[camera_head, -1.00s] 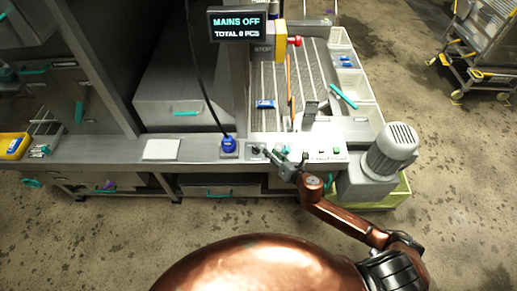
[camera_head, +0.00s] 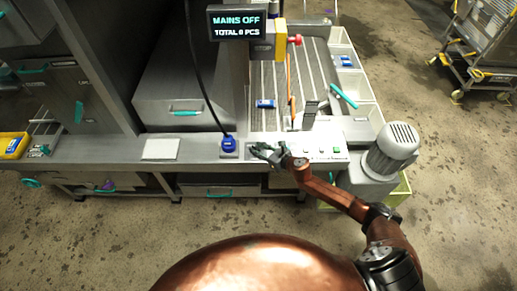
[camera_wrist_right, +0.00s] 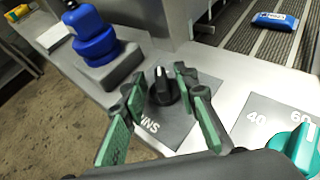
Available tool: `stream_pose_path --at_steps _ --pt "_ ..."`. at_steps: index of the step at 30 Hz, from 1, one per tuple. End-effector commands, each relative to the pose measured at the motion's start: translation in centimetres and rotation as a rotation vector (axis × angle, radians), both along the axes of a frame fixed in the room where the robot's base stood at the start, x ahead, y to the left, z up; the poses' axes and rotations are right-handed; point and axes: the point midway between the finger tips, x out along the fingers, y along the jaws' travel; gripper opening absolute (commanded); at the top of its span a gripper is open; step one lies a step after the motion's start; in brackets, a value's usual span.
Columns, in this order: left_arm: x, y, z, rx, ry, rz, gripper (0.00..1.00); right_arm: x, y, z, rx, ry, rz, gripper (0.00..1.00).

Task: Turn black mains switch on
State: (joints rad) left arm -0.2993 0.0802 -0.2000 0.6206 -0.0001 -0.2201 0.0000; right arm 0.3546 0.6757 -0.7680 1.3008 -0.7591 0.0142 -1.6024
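The black mains switch (camera_wrist_right: 163,88) is a round knob with a white pointer mark on a grey plate, in the right wrist view. Letters of its label show on the plate below it. My right gripper (camera_wrist_right: 158,95) is open, with its green-padded fingers on either side of the knob; I cannot tell whether they touch it. In the head view the right gripper (camera_head: 262,150) is over the panel and hides the switch. The display (camera_head: 237,23) reads MAINS OFF, TOTAL 0 PCS. My left gripper is not in view.
A blue plug (camera_head: 228,144) with a black cable stands just left of the switch. A teal dial (camera_wrist_right: 302,150) with numbers is to its right. A grey motor (camera_head: 392,148) stands beside the panel's right end. A white pad (camera_head: 160,149) lies on the ledge.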

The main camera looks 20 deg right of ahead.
Motion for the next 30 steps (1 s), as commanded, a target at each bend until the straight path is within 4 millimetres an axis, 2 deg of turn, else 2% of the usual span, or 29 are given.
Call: stream_pose_path --at_steps 6,18,30 --pt "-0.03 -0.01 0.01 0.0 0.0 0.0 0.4 0.01 -0.04 -0.02 0.0 0.0 -0.001 0.28" --pt "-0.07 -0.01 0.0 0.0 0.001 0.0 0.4 -0.01 -0.08 -0.01 0.0 0.0 -0.001 0.0" --pt "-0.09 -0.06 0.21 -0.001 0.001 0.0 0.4 -0.04 -0.1 0.03 0.001 0.002 -0.014 0.0"
